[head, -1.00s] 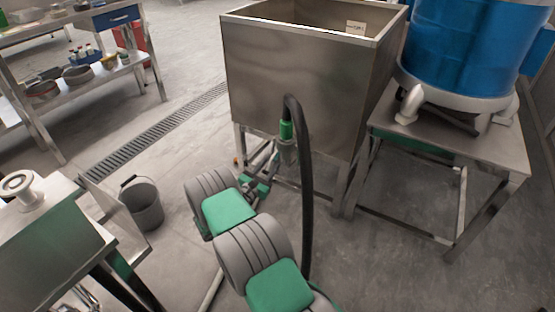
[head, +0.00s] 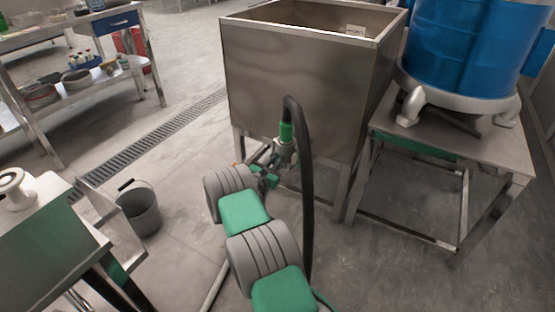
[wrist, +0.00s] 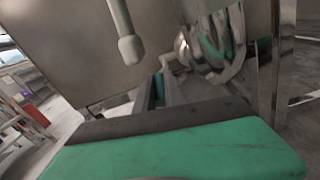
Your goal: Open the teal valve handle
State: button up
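The teal valve handle is not clear in the head view. In the wrist view a curved teal piece (wrist: 208,45) shows among shiny metal pipes, right of centre. It may be the handle, but I cannot be sure. My gripper (head: 266,176) is low in front of the steel tank (head: 300,75), partly hidden behind my own arm. In the wrist view a narrow grey and teal form shows ahead of my wrist, but I cannot tell its fingers apart. Any contact between my gripper and the valve is hidden.
A black hose (head: 306,190) with a green fitting (head: 286,132) hangs in front of the tank, beside my arm. A steel table (head: 480,155) with a blue drum (head: 465,45) stands right. A grey bucket (head: 140,210) stands left. A grey rod (wrist: 128,45) hangs in the wrist view.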

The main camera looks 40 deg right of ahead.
grip_shut()
dwell(0.8)
